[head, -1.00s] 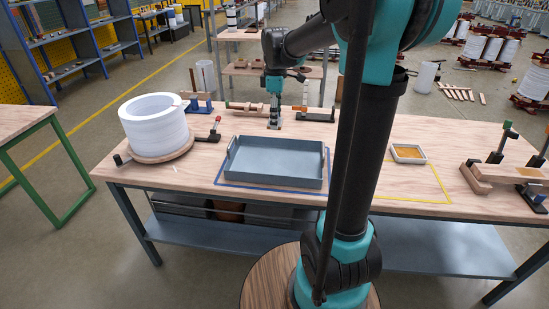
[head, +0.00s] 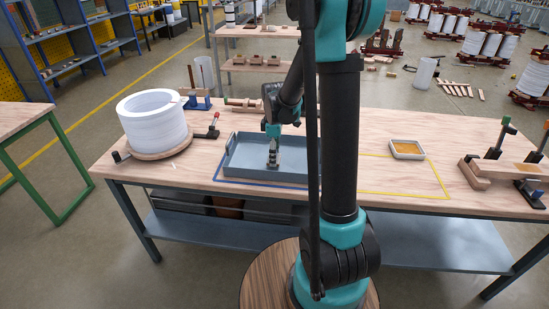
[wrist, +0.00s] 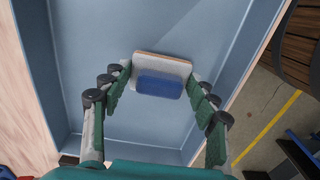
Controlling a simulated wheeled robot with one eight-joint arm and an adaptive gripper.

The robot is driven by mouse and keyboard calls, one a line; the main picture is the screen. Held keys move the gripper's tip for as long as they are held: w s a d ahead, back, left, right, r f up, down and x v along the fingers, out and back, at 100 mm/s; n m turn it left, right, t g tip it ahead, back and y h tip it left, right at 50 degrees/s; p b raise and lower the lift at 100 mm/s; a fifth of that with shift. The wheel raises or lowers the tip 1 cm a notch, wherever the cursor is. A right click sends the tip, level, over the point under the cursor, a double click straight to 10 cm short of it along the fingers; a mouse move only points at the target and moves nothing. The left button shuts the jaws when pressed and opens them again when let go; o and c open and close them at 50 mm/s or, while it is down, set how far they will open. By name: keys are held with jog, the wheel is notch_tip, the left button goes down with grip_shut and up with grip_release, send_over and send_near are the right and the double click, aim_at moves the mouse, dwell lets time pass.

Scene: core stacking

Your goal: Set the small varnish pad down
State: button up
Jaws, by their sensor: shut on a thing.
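The small varnish pad (wrist: 161,76) shows in the wrist view as a small block with a thin wooden edge, a pale layer and a blue part. My gripper (wrist: 158,80) is shut on it, with one finger at each side. In the head view my gripper (head: 273,163) points down inside the outline of the blue-grey tray (head: 240,172); the pad is too small to make out there. The wrist view shows the bare tray floor (wrist: 95,60) behind the pad. I cannot tell whether the pad touches the floor.
A white coil (head: 152,122) on a round wooden base stands left of the tray. A small dish with amber contents (head: 407,150) sits to the right, with wooden clamps (head: 495,165) beyond. The table between tray and dish is mostly clear.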

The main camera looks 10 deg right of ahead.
jog(key=shift+f, duration=0.7)
jog(key=shift+f, duration=0.15)
jog(key=o, duration=1.4)
jog(key=shift+o, duration=0.2)
notch_tip(320, 180, up, 11)
jog(key=shift+r, duration=0.15)
jog(key=shift+s+r, duration=0.15)
jog(key=shift+r, duration=0.25)
jog(key=s+f+m, duration=0.1)
jog(key=s+m, duration=0.1)
jog(key=s, duration=0.1)
jog(key=s+d+f+m+t, duration=0.1)
jog(key=s+m, duration=0.1)
jog(key=s, duration=0.1)
jog(key=s+d+f+m, duration=0.1)
jog(key=s+m, duration=0.1)
jog(key=s, duration=0.1)
jog(key=shift+s+d+t, duration=0.2)
jog(key=shift+s+t, duration=0.15)
jog(key=shift+t, duration=0.05)
jog(key=s+d+f+m+t, duration=0.1)
jog(key=s+f+m, duration=0.2)
jog(key=s+m, duration=0.1)
jog(key=s+f+m+t, duration=0.1)
jog(key=s+f+m, duration=0.2)
jog(key=s, duration=0.4)
jog(key=shift+s+d+m, duration=0.3)
jog(key=shift+d+m, duration=0.1)
jog(key=shift+m, duration=0.3)
